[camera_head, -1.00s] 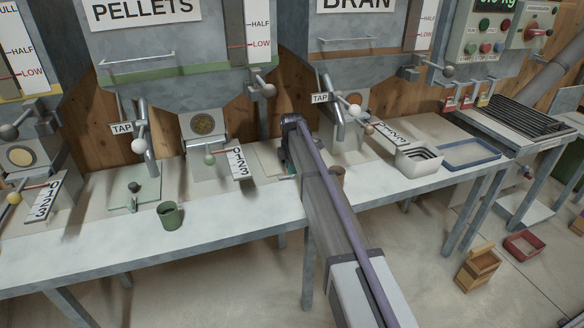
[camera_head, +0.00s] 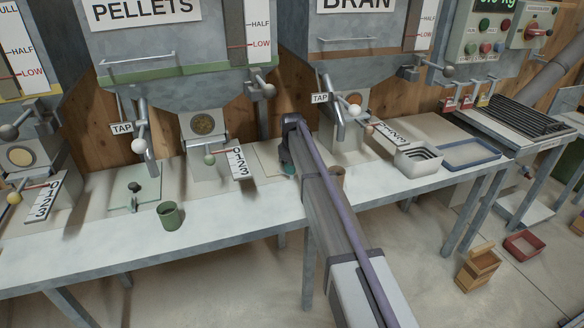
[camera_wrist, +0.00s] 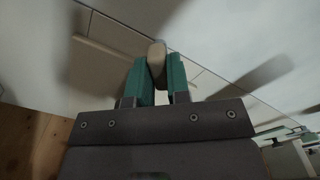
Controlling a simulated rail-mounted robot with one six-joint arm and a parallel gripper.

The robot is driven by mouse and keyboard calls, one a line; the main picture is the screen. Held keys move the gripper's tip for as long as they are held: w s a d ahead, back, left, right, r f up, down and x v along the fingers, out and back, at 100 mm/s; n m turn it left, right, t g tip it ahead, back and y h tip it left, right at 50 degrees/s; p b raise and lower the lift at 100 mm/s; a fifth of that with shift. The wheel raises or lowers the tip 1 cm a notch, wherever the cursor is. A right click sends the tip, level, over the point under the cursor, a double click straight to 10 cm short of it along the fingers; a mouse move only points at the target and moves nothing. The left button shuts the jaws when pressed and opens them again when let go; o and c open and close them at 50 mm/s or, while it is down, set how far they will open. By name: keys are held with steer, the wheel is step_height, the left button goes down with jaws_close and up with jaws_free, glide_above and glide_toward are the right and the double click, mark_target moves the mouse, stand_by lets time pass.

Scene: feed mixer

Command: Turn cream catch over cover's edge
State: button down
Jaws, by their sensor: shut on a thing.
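My gripper (camera_wrist: 155,82) has its green fingers shut on the cream catch (camera_wrist: 157,53), a small rounded piece whose top shows between the fingertips in the wrist view. Pale flat panels with thin straight edges lie beneath it; the cover (camera_wrist: 118,52) appears to be among them. I cannot tell whether the catch lies across the cover's edge. In the head view my gripper (camera_head: 288,168) is low over the bench between the pellets and bran hoppers, beside a pale flat plate (camera_head: 266,156). My arm hides the catch there.
A green cup (camera_head: 170,214) stands on the bench (camera_head: 110,240) to the left, and a brown cup (camera_head: 337,176) stands just right of my arm. The bran spout (camera_head: 334,108) and numbered plate (camera_head: 388,138) are at the right.

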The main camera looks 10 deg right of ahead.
steer(key=m, duration=0.4)
steer(key=shift+m, duration=2.2)
steer(key=c, duration=1.1)
jaws_free()
step_height(320, 180, up, 11)
steer(key=p, duration=1.1)
steer(key=shift+f, duration=0.1)
